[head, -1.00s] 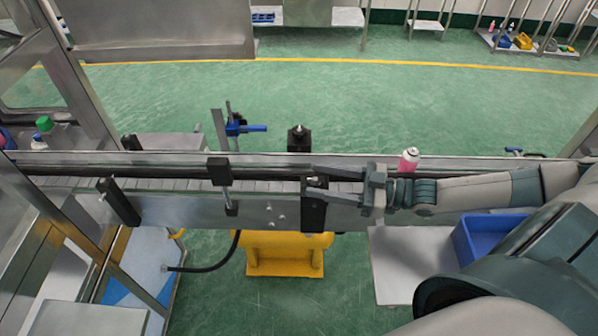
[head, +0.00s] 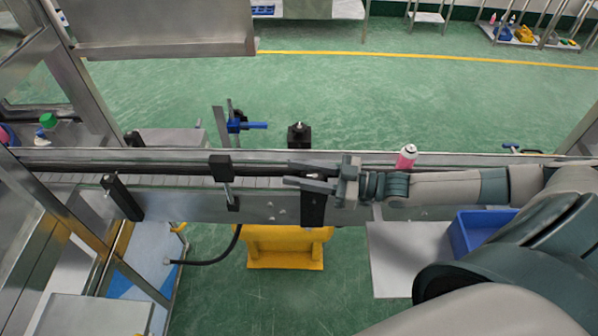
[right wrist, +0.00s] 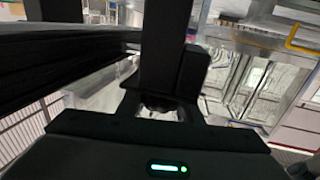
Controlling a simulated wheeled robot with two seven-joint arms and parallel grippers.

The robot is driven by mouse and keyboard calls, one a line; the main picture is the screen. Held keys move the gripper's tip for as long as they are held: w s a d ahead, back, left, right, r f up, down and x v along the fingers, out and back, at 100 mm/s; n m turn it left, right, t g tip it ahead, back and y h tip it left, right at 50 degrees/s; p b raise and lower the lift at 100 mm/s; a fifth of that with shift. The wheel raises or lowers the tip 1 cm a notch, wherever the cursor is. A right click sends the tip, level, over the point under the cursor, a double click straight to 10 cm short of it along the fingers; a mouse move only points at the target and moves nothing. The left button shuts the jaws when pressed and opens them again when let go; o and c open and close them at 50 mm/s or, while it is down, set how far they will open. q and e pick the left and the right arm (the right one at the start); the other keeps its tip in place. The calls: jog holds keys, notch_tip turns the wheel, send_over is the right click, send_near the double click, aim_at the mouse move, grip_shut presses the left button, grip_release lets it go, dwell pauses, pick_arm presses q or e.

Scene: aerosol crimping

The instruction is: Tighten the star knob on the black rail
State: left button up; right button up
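My right gripper (head: 287,174) reaches in from the right over the conveyor, its two fingers spread on either side of the top of a black bracket (head: 313,210). The star knob is largely hidden between the fingers. I cannot make out its lobes or whether the fingers touch it. The black rail (head: 120,170) runs along the conveyor to the left of the gripper. In the right wrist view, a dark upright post (right wrist: 165,45) stands in front of the gripper palm, and the black rail (right wrist: 60,60) runs off to the left. My left gripper is not in view.
A black clamp (head: 221,168) stands on the rail left of the gripper. A pink can (head: 407,157) stands behind my right forearm. A blue bin (head: 470,235) sits on the grey table (head: 400,270) at the lower right. A blue-handled fixture (head: 245,126) and black block (head: 299,135) are behind the rail.

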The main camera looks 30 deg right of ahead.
jog(key=shift+c, duration=0.6)
jog(key=shift+w+d+r+m+t+h+p, duration=0.1)
jog(key=shift+d+m+t+h+p, duration=0.05)
jog(key=shift+m+t+h+p, duration=0.65)
jog(key=shift+w+d+m+t+h+p, duration=0.15)
jog(key=shift+d+m+t+h+p, duration=0.15)
jog(key=shift+m+t+h, duration=0.75)
jog(key=shift+w+d+m+t+h+p, duration=0.2)
jog(key=shift+m+h, duration=0.55)
jog(key=shift+h, duration=0.8)
jog(key=shift+w+d+m+t+h+p, duration=0.1)
jog(key=shift+d+m+t+h+p, duration=0.25)
jog(key=shift+m+t+h, duration=0.7)
jog(key=shift+d+m+h, duration=0.3)
jog(key=shift+m+h, duration=0.45)
jog(key=shift+h, duration=0.65)
jog(key=shift+d+m+h, duration=0.25)
jog(key=shift+m+h, duration=0.45)
jog(key=shift+h, duration=0.65)
jog(key=shift+d+h, duration=0.1)
jog(key=shift+h, duration=0.2)
